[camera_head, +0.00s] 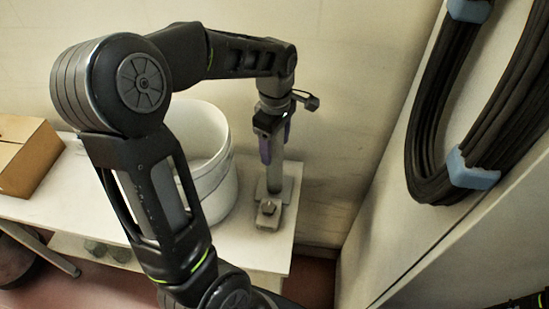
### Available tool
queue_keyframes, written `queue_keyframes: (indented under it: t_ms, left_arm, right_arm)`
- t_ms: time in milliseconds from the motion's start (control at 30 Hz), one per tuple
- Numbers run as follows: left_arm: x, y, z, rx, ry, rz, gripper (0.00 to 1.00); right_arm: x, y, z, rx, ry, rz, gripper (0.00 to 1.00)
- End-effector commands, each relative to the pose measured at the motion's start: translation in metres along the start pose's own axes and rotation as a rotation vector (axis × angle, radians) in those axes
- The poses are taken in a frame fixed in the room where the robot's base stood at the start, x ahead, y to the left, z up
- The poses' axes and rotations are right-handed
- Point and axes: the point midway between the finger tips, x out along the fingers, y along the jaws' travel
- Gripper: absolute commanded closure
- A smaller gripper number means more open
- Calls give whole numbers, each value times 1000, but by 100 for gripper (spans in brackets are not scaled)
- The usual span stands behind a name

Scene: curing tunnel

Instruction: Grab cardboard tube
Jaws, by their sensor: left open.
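My left gripper (275,147) points down over the right end of the white table, with purple fingers apart. My right gripper is not in view.
A white bucket (216,182) stands close left of the upright piece, partly behind my left arm. A cardboard box (27,160) sits at the table's left. The wall is close behind. A pale panel with black cable coils (424,150) and blue ties rises at right.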

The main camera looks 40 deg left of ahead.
Motion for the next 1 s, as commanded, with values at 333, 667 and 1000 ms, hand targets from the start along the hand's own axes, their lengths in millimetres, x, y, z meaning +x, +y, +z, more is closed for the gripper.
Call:
queue_keyframes:
  t_ms: [333,667,1000]
  left_arm:
    - [0,0,0,0,0,1,38]
    - [0,0,0,0,0,1,65]
    - [0,0,0,0,0,0,93]
  right_arm:
    - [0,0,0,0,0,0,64]
    - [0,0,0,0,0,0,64]
    - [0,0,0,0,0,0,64]
